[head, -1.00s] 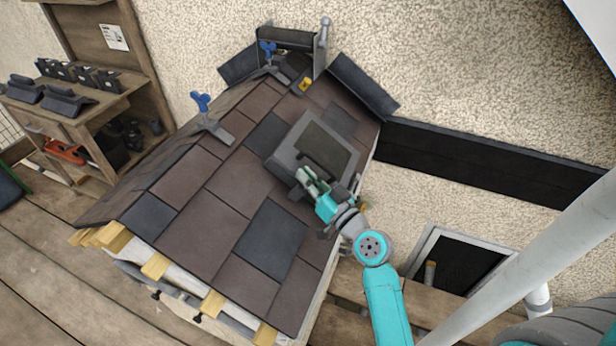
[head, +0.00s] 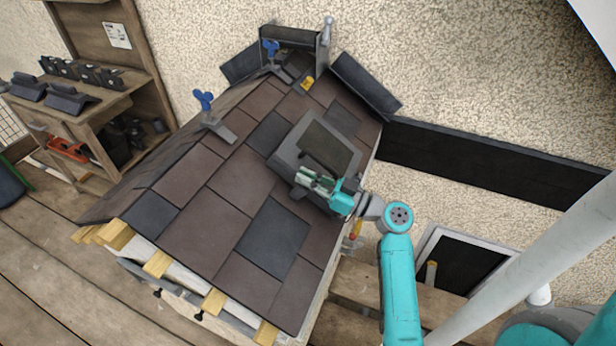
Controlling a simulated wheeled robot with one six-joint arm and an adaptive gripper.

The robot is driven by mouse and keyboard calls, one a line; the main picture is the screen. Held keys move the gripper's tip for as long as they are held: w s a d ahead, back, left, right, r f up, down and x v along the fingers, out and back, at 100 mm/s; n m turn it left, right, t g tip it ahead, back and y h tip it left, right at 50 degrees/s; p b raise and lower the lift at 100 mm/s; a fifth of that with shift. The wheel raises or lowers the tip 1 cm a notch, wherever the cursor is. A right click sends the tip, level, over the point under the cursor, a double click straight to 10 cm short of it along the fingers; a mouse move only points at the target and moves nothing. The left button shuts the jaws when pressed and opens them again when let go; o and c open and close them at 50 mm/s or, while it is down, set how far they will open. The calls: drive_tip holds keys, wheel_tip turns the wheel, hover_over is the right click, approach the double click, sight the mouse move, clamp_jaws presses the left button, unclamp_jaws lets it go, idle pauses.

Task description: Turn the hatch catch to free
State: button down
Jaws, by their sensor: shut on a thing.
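The roof hatch (head: 291,151) is a dark grey framed box with a dark pane, set among the brown and slate-grey tiles of the small roof. My gripper (head: 301,179) is at the hatch's lower edge, its fingers pointing left. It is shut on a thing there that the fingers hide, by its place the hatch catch. The catch's shape and angle cannot be made out.
Blue-handled clamps (head: 204,100) stand along the roof ridge. A yellow item (head: 307,83) lies near the top. A workbench (head: 85,112) with dark ridge pieces stands at left. A pale pole (head: 530,265) crosses the right side.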

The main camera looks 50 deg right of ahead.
drive_tip(key=shift+f+n+y, duration=0.15)
drive_tip(key=shift+n+y, duration=0.15)
drive_tip(key=c, duration=1.3)
unclamp_jaws()
drive_tip(key=shift+o, duration=0.2)
drive_tip(key=v, duration=0.7)
drive_tip(key=shift+s, duration=0.2)
